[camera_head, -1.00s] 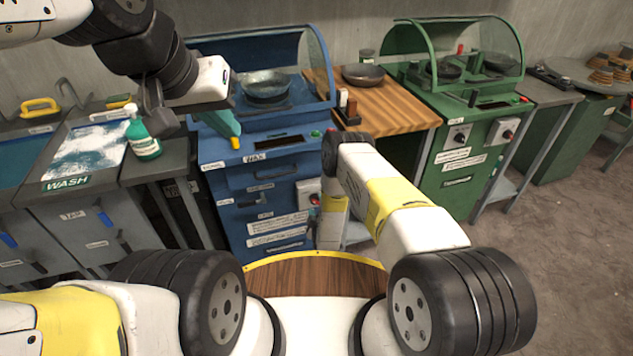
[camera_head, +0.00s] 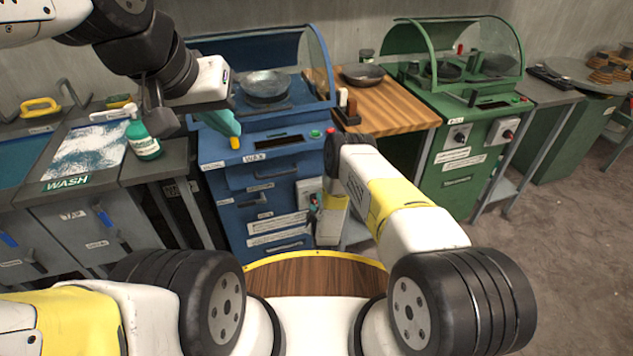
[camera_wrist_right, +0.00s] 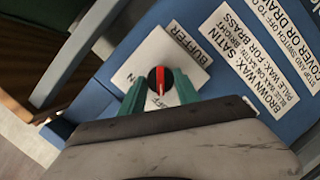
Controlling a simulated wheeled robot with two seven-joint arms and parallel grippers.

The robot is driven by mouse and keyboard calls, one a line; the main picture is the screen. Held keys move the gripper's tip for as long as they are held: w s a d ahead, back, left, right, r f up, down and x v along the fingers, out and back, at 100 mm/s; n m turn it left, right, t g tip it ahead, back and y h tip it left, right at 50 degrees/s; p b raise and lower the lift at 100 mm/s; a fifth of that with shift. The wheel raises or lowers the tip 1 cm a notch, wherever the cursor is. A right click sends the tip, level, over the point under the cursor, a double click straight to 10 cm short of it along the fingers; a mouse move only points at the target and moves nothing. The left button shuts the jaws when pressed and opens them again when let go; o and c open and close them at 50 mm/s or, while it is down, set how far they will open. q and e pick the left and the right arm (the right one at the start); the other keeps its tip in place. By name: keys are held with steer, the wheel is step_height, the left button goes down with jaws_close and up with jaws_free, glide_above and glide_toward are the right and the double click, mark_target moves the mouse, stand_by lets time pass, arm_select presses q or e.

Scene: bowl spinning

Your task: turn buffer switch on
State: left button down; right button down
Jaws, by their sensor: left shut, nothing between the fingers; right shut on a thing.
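The buffer switch is a round black knob with a red bar (camera_wrist_right: 160,81) on a pale plate (camera_wrist_right: 178,52) labelled BUFFER. The red bar runs roughly up and down in the right wrist view. Plate lettering beside the fingers is partly covered, so I cannot tell the setting. My right gripper (camera_wrist_right: 160,92) has green fingers on either side of the knob and is shut on it. In the head view it is small, at the front of the blue buffing machine (camera_head: 228,155). My left gripper (camera_head: 222,122) is shut and empty above that machine's top.
A wooden table (camera_head: 393,107) with a dark bowl (camera_head: 363,74) stands right of the blue machine, then a green machine (camera_head: 452,135). A green bottle (camera_head: 142,140) stands at the left by the wash sink. Label strips (camera_wrist_right: 286,50) lie beside the switch.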

steer(key=m+y, duration=0.2)
steer(key=m, duration=0.2)
steer(key=m+g+y, duration=0.1)
steer(key=m+y, duration=0.1)
steer(key=m, duration=0.3)
steer(key=m+g+y, duration=0.1)
steer(key=m+y, duration=0.1)
steer(key=m, duration=0.2)
steer(key=shift+w+d+f, duration=0.1)
steer(key=shift+d, duration=0.25)
stand_by(0.4)
steer(key=shift+m+y, duration=0.3)
steer(key=shift+m, duration=0.1)
steer(key=c, duration=0.9)
jaws_free()
